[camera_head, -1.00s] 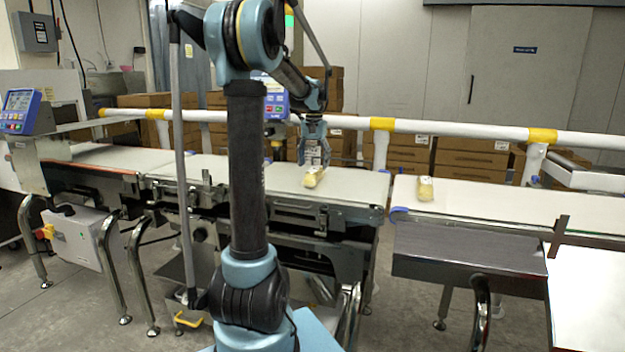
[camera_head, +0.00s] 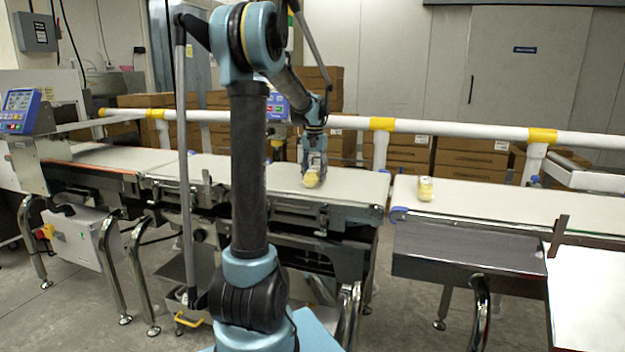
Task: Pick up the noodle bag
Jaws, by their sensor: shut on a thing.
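A small yellow noodle bag (camera_head: 311,181) is at the right part of the middle belt. My gripper (camera_head: 313,168) is down over it from above, with its fingers shut on the bag's upper part. The fingers hide part of the bag. I cannot tell whether the bag's underside touches the belt. A second, similar yellow bag (camera_head: 425,189) lies on the right belt near its left end, apart from my gripper.
The middle belt (camera_head: 225,170) is bare left of my gripper. The right belt (camera_head: 500,200) is clear beyond its bag. A white rail with yellow bands (camera_head: 460,129) runs behind the belts. Stacked brown boxes (camera_head: 470,160) stand behind it. A small display (camera_head: 20,108) stands at far left.

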